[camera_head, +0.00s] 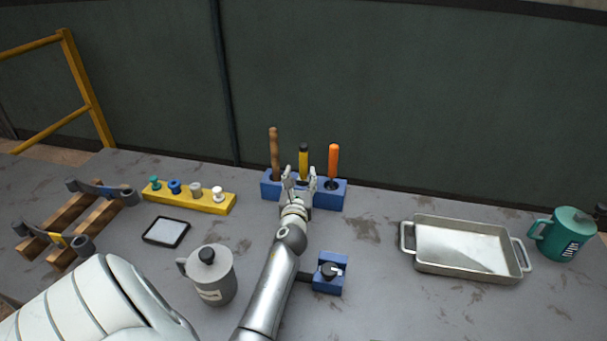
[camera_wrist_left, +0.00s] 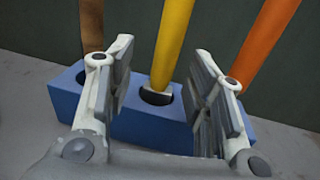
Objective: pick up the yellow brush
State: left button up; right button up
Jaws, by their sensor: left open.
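The yellow brush (camera_head: 303,160) stands upright in the middle hole of a blue holder block (camera_head: 335,197). Its yellow handle also shows in the left wrist view (camera_wrist_left: 172,42), rising from the hole of the block (camera_wrist_left: 150,128). Only the handle shows; its lower end is hidden in the block. My left gripper (camera_head: 300,180) is open in front of the holder. In the left wrist view, its fingers (camera_wrist_left: 160,95) stand to either side of the yellow handle, with gaps on both sides. My right gripper is not in view.
A brown wooden handle (camera_head: 274,150) and an orange handle (camera_head: 333,162) stand close on either side. A dark wall rises behind.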

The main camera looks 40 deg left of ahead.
aim_at(303, 171)
pick_arm(q)
jog(key=x, duration=0.5)
jog(key=shift+w+d+f, duration=0.2)
jog(key=shift+d, duration=0.1)
jog(key=shift+s, duration=0.1)
grip_shut()
